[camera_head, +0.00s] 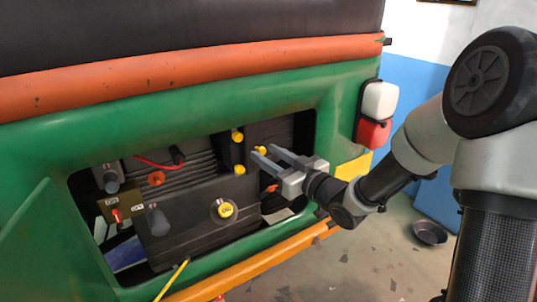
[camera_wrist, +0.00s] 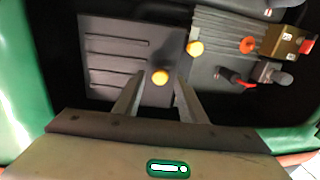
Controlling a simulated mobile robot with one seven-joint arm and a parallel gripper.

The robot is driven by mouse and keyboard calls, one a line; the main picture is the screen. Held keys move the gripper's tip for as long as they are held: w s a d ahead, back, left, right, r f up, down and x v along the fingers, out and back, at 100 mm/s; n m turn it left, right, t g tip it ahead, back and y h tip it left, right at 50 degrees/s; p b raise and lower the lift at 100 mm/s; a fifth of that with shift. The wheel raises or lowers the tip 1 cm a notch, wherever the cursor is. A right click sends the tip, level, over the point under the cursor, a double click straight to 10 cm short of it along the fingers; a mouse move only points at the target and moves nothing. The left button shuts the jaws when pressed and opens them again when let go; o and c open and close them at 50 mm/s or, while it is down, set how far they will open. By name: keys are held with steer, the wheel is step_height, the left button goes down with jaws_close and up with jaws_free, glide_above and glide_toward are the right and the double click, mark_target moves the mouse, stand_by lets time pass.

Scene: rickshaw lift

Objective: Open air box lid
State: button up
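A dark ribbed panel, which looks like the air box lid (camera_head: 270,132), is at the right of the open engine bay. It fills the left middle of the wrist view (camera_wrist: 112,62), where slots show on its face. A yellow knob (camera_head: 260,150) stands on its edge; in the wrist view the knob (camera_wrist: 160,77) appears between my fingertips. My gripper (camera_head: 263,152) is open and empty, its two fingers pointing into the bay at the knob. In the wrist view my gripper (camera_wrist: 158,84) frames the knob. Whether the fingers touch it I cannot tell. The lid looks shut.
The green body (camera_head: 190,115) frames the bay. Inside are a dark box with a yellow cap (camera_head: 226,210), a yellow knob (camera_head: 237,135) and a switch box with a red switch (camera_head: 117,215). A white and red lamp (camera_head: 376,113) is at right. A bowl (camera_head: 430,233) lies on the floor.

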steer(key=shift+w+a, duration=0.1)
steer(key=shift+c, duration=0.3)
jaws_close()
